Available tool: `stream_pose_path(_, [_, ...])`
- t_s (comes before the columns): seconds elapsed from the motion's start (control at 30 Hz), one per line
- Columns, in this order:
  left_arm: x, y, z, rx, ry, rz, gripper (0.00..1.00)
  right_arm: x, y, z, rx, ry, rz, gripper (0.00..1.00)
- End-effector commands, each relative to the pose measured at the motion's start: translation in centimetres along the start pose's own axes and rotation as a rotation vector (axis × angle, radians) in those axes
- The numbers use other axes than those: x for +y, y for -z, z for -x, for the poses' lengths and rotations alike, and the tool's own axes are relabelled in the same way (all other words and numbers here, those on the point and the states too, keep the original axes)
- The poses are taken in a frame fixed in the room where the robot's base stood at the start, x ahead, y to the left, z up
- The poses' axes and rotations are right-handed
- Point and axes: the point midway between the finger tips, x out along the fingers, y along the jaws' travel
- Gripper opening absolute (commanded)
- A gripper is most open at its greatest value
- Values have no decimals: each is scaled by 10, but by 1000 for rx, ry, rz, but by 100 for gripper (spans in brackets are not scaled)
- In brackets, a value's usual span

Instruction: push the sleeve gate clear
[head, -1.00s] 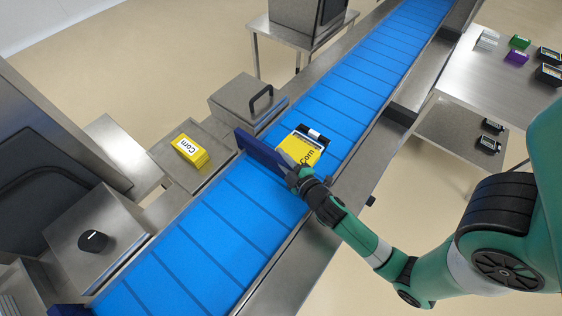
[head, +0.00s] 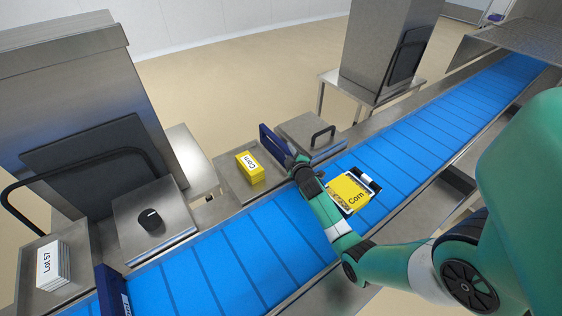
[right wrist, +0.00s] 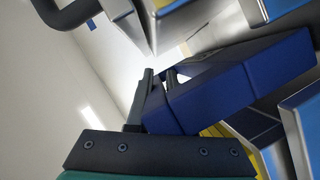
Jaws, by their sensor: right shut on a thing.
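The dark blue sleeve gate (head: 271,144) stands at the far side of the blue belt (head: 262,240), beside the steel box with the black handle. It no longer lies across the belt. My right gripper (head: 297,163) is shut on the gate's near end. In the right wrist view the gate (right wrist: 245,78) is a large blue bar, with my gripper's dark fingers (right wrist: 160,88) at its end. A tray with a yellow Corn sleeve (head: 348,193) lies on the belt just right of my right gripper. My left gripper is not in view.
A yellow Corn sleeve stack (head: 250,168) sits on a side plate left of the gate. A steel box with a black handle (head: 312,132) is right of it. Another dark blue piece (head: 110,292) stands at the belt's lower left. A white Lot 57 stack (head: 53,266) is at far left.

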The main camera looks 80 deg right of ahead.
Motion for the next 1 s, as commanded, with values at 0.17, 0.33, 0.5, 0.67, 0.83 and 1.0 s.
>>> stream_pose_path(0.17, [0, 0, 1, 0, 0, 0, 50, 2, -3, -3, -6, -1, -2, 0])
stream_pose_path(0.33, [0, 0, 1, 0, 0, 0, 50, 1, -3, -3, -7, 1, -2, 0])
stream_pose_path(0.5, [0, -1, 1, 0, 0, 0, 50, 0, -3, -3, -7, 1, -2, 40])
stream_pose_path(0.67, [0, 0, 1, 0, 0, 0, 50, 1, -3, -3, -6, 0, -2, 50])
stream_pose_path(0.83, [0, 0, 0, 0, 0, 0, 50, 2, -3, -2, -5, -1, -1, 50])
stream_pose_path(1.0, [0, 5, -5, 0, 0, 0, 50, 2, -2, 14, -6, 0, -1, 50])
